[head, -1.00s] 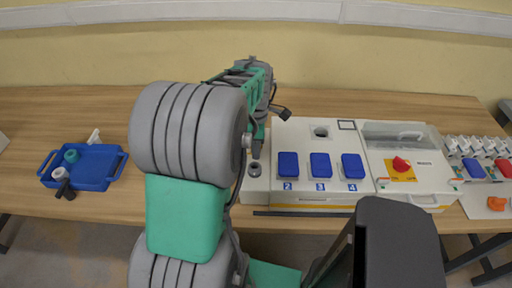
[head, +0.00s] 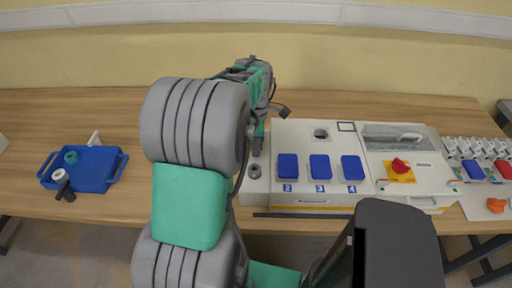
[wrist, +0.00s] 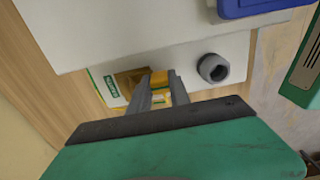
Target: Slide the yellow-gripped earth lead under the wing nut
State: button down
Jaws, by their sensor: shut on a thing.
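My gripper (wrist: 161,92) is shut on a small yellow piece, the grip of the earth lead (wrist: 159,77), in the wrist view. The fingertips are close to the side of a pale box (wrist: 198,52). A brownish-gold patch (wrist: 131,79) lies just left of the fingertips. I cannot make out the wing nut or the lead's end. In the head view my gripper (head: 258,146) points down at the left end of the pale socket box (head: 312,204); the lead is hidden there.
A grey round socket (wrist: 213,68) sits right of my fingers. A green-and-yellow label (wrist: 112,87) lies to the left. Blue socket covers (head: 320,167) line the box. A blue tray (head: 106,183) stands far left, with bare table between.

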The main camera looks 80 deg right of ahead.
dwell(0.4)
jog(key=shift+w+d, duration=0.1)
jog(key=shift+d, duration=0.5)
jog(key=c, duration=1.1)
grip_release()
jog(key=shift+c, duration=0.2)
jog(key=shift+r, duration=0.1)
jog(key=shift+r, duration=0.4)
notch_tip(320, 180, up, 14)
jog(key=p, duration=0.4)
jog(key=shift+p, duration=0.35)
jog(key=shift+f, duration=0.1)
